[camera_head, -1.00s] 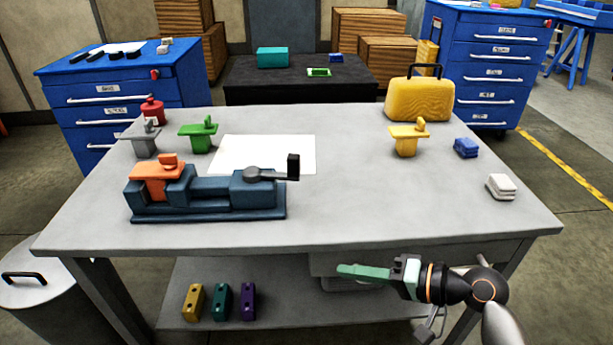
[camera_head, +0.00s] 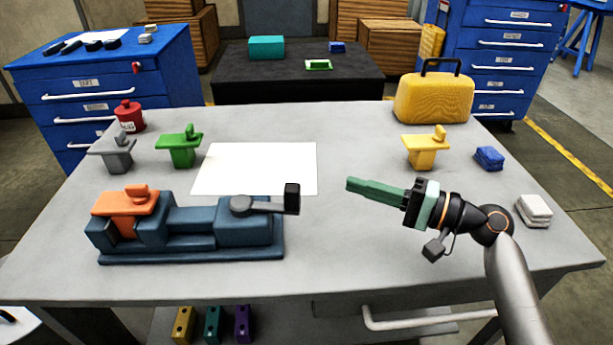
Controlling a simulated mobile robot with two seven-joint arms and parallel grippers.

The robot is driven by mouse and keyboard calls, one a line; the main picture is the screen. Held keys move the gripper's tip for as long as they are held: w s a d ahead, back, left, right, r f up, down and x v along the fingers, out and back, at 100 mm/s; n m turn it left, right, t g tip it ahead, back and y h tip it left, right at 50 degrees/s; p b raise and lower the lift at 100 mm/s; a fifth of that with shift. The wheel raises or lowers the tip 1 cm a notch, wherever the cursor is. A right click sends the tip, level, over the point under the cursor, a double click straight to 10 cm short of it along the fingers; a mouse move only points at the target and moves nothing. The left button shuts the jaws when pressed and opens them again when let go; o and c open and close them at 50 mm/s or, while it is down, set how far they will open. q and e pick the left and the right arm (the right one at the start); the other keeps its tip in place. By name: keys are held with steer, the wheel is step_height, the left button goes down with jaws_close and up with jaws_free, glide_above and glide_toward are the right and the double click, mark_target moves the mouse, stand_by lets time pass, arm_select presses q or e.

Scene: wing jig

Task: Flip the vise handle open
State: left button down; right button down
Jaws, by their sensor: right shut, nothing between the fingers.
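The dark blue vise (camera_head: 190,240) lies along the left front of the grey table. An orange piece (camera_head: 125,201) sits at its left end. The vise handle (camera_head: 268,206) is a grey lever at the right end of the vise. It points right and ends in a black upright knob (camera_head: 292,198). My right gripper (camera_head: 350,184), with green fingers, is shut and empty. It is above the table to the right of the knob, pointing left, with a clear gap between them. My left gripper is not in view.
A white sheet (camera_head: 255,168) lies behind the vise. Green (camera_head: 179,150), grey (camera_head: 112,155) and yellow (camera_head: 425,149) pieces stand on the table, with a red canister (camera_head: 130,117) and yellow case (camera_head: 434,98) farther back. Blue (camera_head: 488,158) and white (camera_head: 533,210) blocks lie at right.

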arm_select(q)
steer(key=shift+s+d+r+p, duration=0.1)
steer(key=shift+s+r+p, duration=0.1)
steer(key=shift+p, duration=0.2)
arm_select(e)
steer(key=a, duration=0.9)
steer(key=shift+w+a, duration=0.2)
steer(key=shift+w, duration=0.15)
